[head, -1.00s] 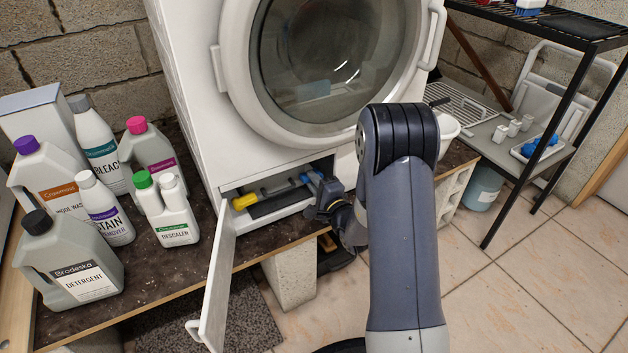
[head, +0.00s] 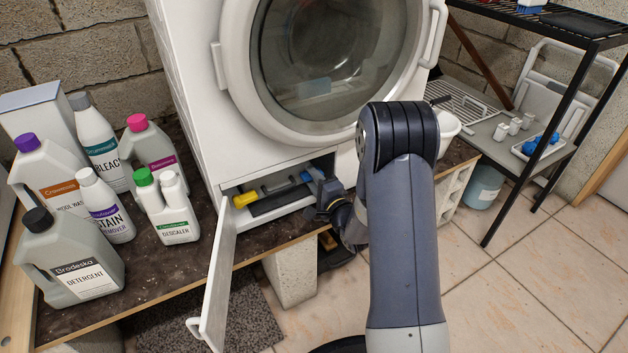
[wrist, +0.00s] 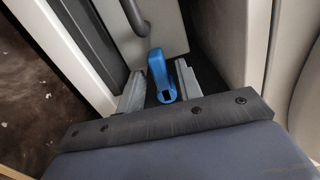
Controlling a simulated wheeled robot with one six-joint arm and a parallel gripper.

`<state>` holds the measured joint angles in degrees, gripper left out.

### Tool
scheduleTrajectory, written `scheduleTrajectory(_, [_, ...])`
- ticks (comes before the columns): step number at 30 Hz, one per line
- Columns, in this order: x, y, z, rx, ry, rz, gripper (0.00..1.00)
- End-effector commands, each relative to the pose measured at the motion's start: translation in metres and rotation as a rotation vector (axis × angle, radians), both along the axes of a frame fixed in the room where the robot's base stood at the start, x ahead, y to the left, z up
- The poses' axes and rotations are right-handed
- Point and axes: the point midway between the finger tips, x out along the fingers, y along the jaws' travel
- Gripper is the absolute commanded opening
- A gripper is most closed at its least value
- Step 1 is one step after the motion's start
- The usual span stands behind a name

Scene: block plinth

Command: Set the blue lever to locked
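The blue lever (wrist: 160,75) stands inside the open lower compartment of the white washing machine. In the head view only a small part of the blue lever (head: 314,172) shows, behind my gripper. My gripper (wrist: 157,82) is open in the wrist view, with one grey finger on each side of the lever and a visible gap on both sides. In the head view my gripper (head: 318,190) is at the right end of the compartment. A yellow-ended part (head: 246,199) lies at the compartment's left. Any lock marking is not visible.
The compartment's white door (head: 219,285) hangs open at the left. Several detergent bottles (head: 98,257) stand on the dark plinth top left of the machine. A white bowl (head: 447,127) is right of my arm. A black rack (head: 510,150) stands farther right.

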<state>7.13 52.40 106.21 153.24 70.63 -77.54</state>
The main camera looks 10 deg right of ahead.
Motion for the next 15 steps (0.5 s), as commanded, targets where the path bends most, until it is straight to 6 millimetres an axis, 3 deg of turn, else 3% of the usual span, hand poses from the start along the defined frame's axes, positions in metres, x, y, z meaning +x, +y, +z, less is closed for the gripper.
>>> scheduleTrajectory(9, [-0.003,-0.001,0.001,0.000,-0.001,-0.001,0.36])
scheduleTrajectory(15, [-0.029,-0.011,0.003,0.002,0.003,-0.004,0.36])
